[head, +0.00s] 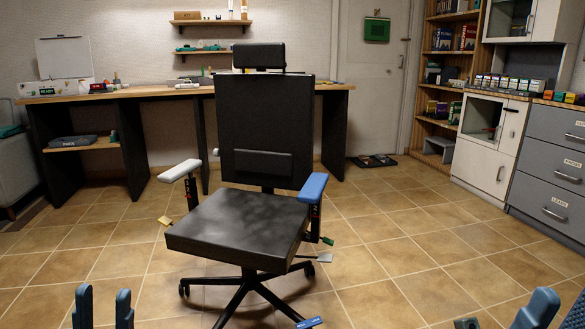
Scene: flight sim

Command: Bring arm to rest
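My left gripper (104,308) rises from the bottom left edge of the head view. Its two blue fingers point up and stand apart, with only floor showing between them. My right gripper (538,308) shows only in part at the bottom right corner. Neither visible gripper part touches any object in the room.
A black office chair (240,225) with one white armrest (181,170) and one blue armrest (313,187) stands ahead. Behind it is a long desk (170,91). Grey drawers (548,165) line the right. Tiled floor (400,260) is open on both sides.

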